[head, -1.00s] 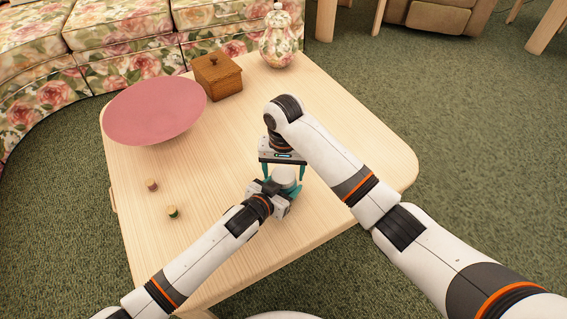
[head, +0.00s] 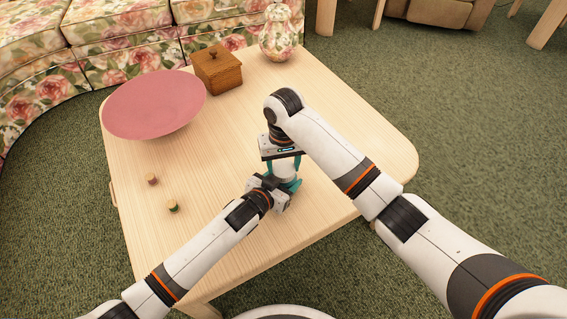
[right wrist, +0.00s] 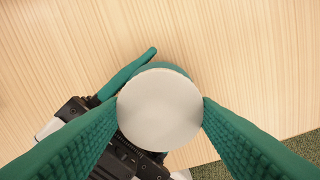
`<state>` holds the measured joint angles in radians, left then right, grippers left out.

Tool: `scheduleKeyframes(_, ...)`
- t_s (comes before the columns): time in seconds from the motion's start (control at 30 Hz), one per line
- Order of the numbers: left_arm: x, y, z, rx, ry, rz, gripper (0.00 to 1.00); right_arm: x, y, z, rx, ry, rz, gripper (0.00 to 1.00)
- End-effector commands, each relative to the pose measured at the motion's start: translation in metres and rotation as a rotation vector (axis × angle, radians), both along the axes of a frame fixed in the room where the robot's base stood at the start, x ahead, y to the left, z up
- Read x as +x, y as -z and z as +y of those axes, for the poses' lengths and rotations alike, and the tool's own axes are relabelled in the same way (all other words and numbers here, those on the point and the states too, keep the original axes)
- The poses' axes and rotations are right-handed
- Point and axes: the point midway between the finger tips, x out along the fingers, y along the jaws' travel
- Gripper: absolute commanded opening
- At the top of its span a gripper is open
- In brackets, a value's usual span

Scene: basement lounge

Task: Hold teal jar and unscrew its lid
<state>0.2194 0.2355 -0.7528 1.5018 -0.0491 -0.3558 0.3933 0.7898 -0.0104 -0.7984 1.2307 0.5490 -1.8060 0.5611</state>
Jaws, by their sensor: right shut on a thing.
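The teal jar with a pale round lid stands on the wooden table (head: 235,130). In the right wrist view the lid (right wrist: 160,108) fills the middle, and a teal strip of the jar (right wrist: 163,68) shows past its far edge. My right gripper (head: 284,168) comes from above and is shut on the lid, one finger on each side. My left gripper (head: 285,183) reaches in low at the jar's body. One of its teal fingers lies along the jar's upper left side in the wrist view; the other is hidden under the lid, so its grip is unclear.
Two small corked or capped pieces, one pinkish (head: 151,180) and one green (head: 173,206), lie left of my left arm. A pink bowl (head: 155,105), a wooden box (head: 218,70) and a floral jar (head: 281,35) stand farther back. The table's right side is clear.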

Motion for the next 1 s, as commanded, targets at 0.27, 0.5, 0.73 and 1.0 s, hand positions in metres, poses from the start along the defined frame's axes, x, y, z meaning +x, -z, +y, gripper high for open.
scheduleKeyframes(0.27, 0.000, 0.000, 0.000, 0.001, 0.000, 0.001, 0.00, 0.000, -0.001, 0.000, 0.001, 0.002, -0.001, 0.65)
scheduleKeyframes(0.5, 0.000, 0.000, 0.000, 0.001, 0.000, 0.001, 0.00, 0.000, 0.000, 0.000, 0.001, 0.003, -0.001, 0.76)
scheduleKeyframes(0.73, 0.000, 0.000, 0.000, 0.001, 0.000, 0.001, 0.00, 0.000, -0.021, 0.001, 0.003, 0.002, -0.002, 0.76)
scheduleKeyframes(1.0, 0.000, 0.000, 0.000, 0.001, 0.000, 0.001, 0.00, 0.000, -0.045, 0.000, 0.000, 0.004, -0.001, 0.73)
